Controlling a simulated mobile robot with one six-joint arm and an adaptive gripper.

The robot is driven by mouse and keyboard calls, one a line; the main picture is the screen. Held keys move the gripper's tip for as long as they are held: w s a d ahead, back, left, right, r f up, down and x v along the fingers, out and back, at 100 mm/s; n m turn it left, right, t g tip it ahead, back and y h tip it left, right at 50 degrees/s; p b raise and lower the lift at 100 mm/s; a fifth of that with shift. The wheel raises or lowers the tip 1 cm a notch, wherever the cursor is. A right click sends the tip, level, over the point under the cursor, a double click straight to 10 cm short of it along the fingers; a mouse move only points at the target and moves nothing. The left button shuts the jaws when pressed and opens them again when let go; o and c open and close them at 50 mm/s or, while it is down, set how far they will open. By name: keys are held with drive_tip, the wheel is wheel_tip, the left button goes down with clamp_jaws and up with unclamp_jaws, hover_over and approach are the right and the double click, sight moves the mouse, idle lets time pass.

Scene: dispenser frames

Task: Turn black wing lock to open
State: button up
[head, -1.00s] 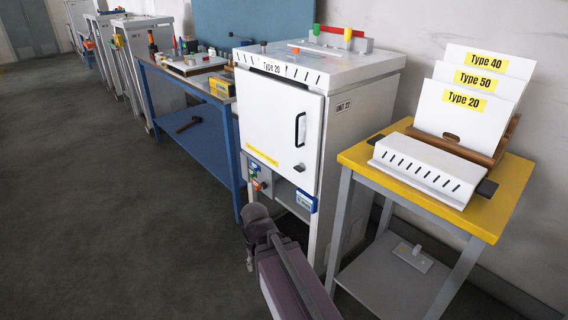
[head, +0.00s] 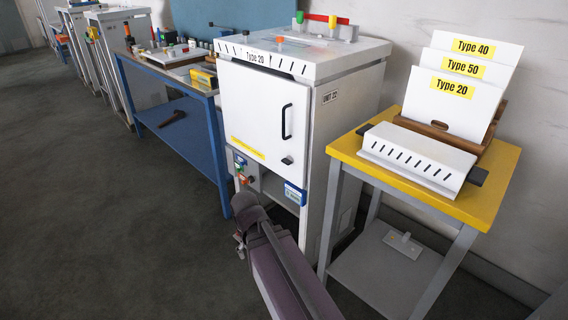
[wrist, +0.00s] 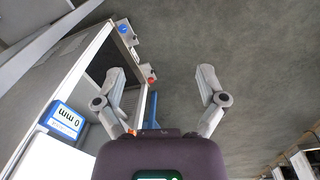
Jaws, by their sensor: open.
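The black wing lock (head: 287,160) is a small dark knob on the white door (head: 262,122) of the Type 20 cabinet, below the black bar handle (head: 287,121). The door looks closed. My gripper (head: 241,243) is mostly hidden behind my arm in the head view, low in front of the cabinet and below the lock. In the wrist view my gripper (wrist: 160,78) is open and empty, with its two fingers wide apart. The lock cannot be made out in the wrist view.
A blue bench (head: 190,125) stands left, a yellow-topped table (head: 480,207) right. Grey floor (head: 90,200) is clear at left.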

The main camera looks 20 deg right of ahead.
drive_tip(key=w+d+f+n+h+b, duration=0.1)
drive_tip(key=w+d+n+h+b, duration=0.1)
drive_tip(key=w+d+n+h, duration=0.25)
drive_tip(key=n+t+h+b, duration=0.65)
drive_tip(key=n+h, duration=0.55)
drive_tip(key=n, duration=0.5)
approach(284, 162)
drive_tip(key=v, duration=0.3)
drive_tip(key=shift+a+r+b, duration=0.25)
drive_tip(key=shift+b, duration=0.1)
drive_tip(key=shift+d, duration=0.15)
drive_tip(key=x, duration=1.3)
drive_tip(key=shift+d+f, duration=0.15)
drive_tip(key=shift+d, duration=0.15)
